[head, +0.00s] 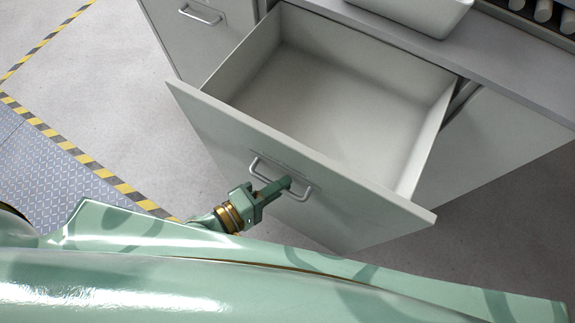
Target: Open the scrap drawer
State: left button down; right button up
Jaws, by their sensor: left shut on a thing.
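The scrap drawer (310,165) stands pulled well out of its cabinet in the head view, and its inside looks empty. Its grey front panel carries a metal bar handle (258,166). My left gripper (284,187) is shut on the handle, near its right half, in front of the panel. My right gripper is not in view. My own green body covers the bottom of the picture and hides the floor there.
A second closed front with a handle (200,16) is at the upper left. A white tray (420,14) stands on the grey worktop (500,62), with several rollers (543,10) at the upper right. Floor at left is clear, edged by yellow-black tape (75,152).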

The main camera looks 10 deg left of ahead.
pick_arm(q)
jog(key=shift+s, duration=0.3)
jog(key=c, duration=1.8)
grip_release()
jog(key=shift+o, duration=0.2)
jog(key=shift+w, duration=0.1)
jog(key=p+v, duration=0.2)
jog(key=v, duration=1.4)
jog(key=shift+a, duration=0.2)
